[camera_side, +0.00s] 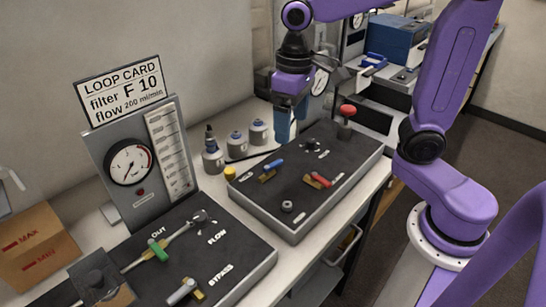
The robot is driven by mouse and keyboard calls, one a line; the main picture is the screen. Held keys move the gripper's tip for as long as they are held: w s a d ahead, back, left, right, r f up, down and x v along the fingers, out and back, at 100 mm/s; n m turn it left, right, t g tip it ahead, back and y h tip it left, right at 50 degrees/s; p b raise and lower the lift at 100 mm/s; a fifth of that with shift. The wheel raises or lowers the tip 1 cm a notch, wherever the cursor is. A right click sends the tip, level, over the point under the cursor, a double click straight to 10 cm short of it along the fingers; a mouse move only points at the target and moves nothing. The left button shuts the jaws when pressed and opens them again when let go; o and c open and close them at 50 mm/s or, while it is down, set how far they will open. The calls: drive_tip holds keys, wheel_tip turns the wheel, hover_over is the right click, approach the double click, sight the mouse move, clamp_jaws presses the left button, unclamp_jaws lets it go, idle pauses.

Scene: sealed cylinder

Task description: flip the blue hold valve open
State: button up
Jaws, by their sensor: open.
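The blue valve lever (271,166) sits on a brass-coloured body on the dark top of the right-hand panel box (286,222), near its left side. The lever lies flat, angled up to the right. The exact height of the fingertips over the panel is hard to tell.
A red-handled valve (318,180) lies right of the blue lever, and a red knob (347,112) stands at the panel's far corner. Several small bottles (236,145) stand left of the gripper. A gauge panel (130,163) and another valve box (225,262) are at left.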

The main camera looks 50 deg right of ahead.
sight(272, 163)
drive_tip(key=w+d+r+m, duration=0.2)
drive_tip(key=w+r+m, duration=0.15)
drive_tip(key=w, duration=0.35)
drive_tip(key=shift+m, duration=0.55)
drive_tip(key=f, duration=1.8)
drive_tip(key=shift+s+a+f, duration=0.15)
drive_tip(key=shift+s+a, duration=0.05)
drive_tip(key=c, duration=1.1)
drive_tip(key=shift+o, duration=0.2)
drive_tip(key=shift+w+n, duration=0.15)
drive_tip(key=shift+n, duration=0.55)
drive_tip(key=o, duration=1.1)
drive_tip(key=shift+c, duration=0.2)
